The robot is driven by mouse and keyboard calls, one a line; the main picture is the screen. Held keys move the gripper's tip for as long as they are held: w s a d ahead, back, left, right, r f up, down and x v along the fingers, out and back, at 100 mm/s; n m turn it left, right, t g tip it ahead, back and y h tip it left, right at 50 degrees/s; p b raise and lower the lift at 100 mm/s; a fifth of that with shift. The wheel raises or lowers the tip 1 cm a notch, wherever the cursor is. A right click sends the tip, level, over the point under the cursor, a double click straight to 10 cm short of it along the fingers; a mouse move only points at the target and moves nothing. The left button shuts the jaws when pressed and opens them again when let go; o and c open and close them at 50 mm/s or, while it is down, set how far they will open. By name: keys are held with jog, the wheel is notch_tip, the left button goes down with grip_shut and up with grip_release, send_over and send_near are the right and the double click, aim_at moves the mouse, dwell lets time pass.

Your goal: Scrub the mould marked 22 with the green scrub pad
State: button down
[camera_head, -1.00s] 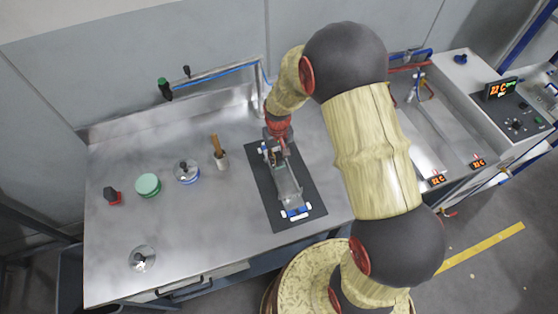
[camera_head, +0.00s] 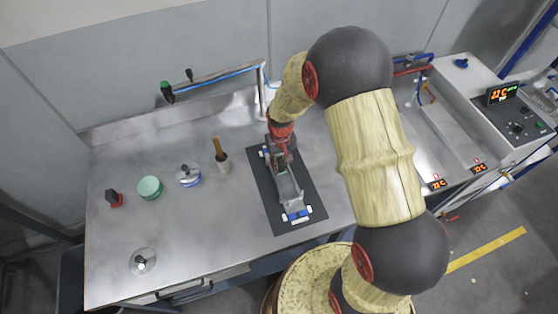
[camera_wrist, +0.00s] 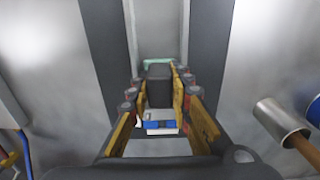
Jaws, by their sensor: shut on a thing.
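My gripper (camera_head: 281,156) points down over the back part of a long grey channel-shaped mould (camera_head: 289,192). The mould lies on a dark mat (camera_head: 264,192), with blue and white end pieces (camera_head: 297,215). In the wrist view my gripper (camera_wrist: 158,97) is shut on a dark block (camera_wrist: 158,86) with a green edge (camera_wrist: 158,62), which looks like the green scrub pad. The mould's walls (camera_wrist: 128,30) run on both sides of it. Whether the pad touches the mould's floor I cannot tell. No number is readable on the mould.
On the steel table (camera_head: 200,235) to the left stand a red-based black-handled pad (camera_head: 114,199), a green round dish (camera_head: 149,188), a blue-rimmed lidded jar (camera_head: 189,177), a cup with a wooden handle (camera_head: 222,163) and a clear lid (camera_head: 143,261). A sink unit (camera_head: 440,140) is right.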

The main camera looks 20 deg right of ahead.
dwell(0.3)
jog(key=shift+s+f, duration=0.1)
jog(key=shift+s, duration=0.95)
jog(key=shift+s, duration=0.15)
jog(key=shift+s+p, duration=0.4)
jog(key=shift+s, duration=0.6)
notch_tip(320, 180, up, 8)
jog(key=p, duration=0.5)
